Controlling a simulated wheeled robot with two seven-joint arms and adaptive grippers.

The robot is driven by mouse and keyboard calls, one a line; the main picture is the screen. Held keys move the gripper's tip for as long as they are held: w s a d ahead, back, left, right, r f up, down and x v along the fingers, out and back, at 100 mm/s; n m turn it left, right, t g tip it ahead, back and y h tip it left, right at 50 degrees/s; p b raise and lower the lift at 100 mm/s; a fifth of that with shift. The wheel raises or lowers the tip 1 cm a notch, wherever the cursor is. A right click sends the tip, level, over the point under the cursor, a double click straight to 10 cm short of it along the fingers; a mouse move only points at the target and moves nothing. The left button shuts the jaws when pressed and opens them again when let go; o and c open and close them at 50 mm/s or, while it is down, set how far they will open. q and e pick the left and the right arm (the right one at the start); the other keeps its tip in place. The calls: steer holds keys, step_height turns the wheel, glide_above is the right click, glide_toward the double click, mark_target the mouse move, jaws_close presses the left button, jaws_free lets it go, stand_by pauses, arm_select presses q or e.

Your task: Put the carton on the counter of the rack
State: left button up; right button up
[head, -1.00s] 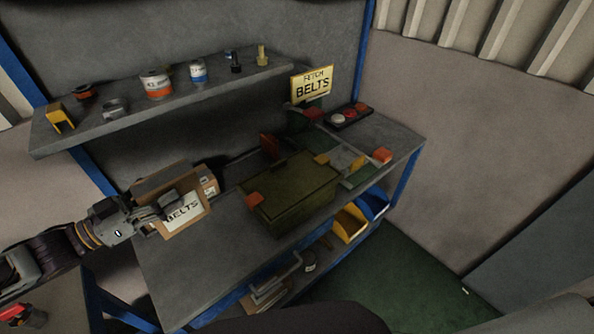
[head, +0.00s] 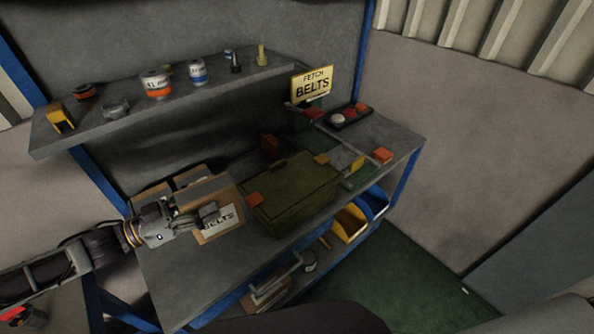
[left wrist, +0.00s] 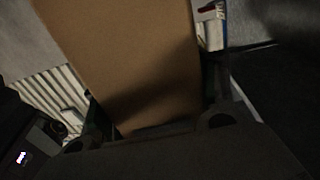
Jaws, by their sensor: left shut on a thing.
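The brown carton with a white BELTS label (head: 228,217) is at the left part of the grey counter (head: 185,275) of the rack, close to the green case. My left gripper (head: 203,216) is shut on it from the left. In the left wrist view the carton's plain brown side (left wrist: 125,55) fills the space between the fingers. I cannot tell whether its underside touches the counter. Other brown cardboard (head: 152,194) shows behind it, partly hidden by my gripper. My right gripper is not in view.
The dark green case (head: 295,195) stands right of the carton. A yellow FETCH BELTS sign (head: 312,83) stands at the back. An upper shelf (head: 130,122) with cans and small parts overhangs the counter. Yellow (head: 349,226) and blue bins sit below. The counter's front left is bare.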

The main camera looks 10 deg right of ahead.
mark_target(227, 194)
arm_select(q)
steer(key=d, duration=0.1)
steer(key=s+d+r+m+g, duration=0.1)
steer(key=d+r+g, duration=0.1)
steer(key=d, duration=0.1)
steer(key=shift+s+r+h, duration=0.2)
steer(key=shift+r+h, duration=0.05)
steer(key=shift+h, duration=0.15)
steer(key=shift+s+d+r+m+g, duration=0.3)
steer(key=shift+d+r+m+g, duration=0.1)
steer(key=shift+d+r, duration=0.15)
steer(key=shift+s+d+r+m+g, duration=0.3)
steer(key=shift+d+r+g, duration=0.15)
steer(key=shift+d, duration=0.25)
steer(key=shift+s+d+r+m+g, duration=0.3)
steer(key=shift+d+r+g, duration=0.05)
steer(key=shift+d+r, duration=0.25)
steer(key=shift+s+d+r+g+h, duration=0.25)
steer(key=shift+d+r+g, duration=0.2)
steer(key=shift+r, duration=0.3)
steer(key=shift+w+r, duration=0.2)
steer(key=shift+w+a+t, duration=0.3)
steer(key=shift+a+t, duration=0.05)
steer(key=shift+t, duration=0.1)
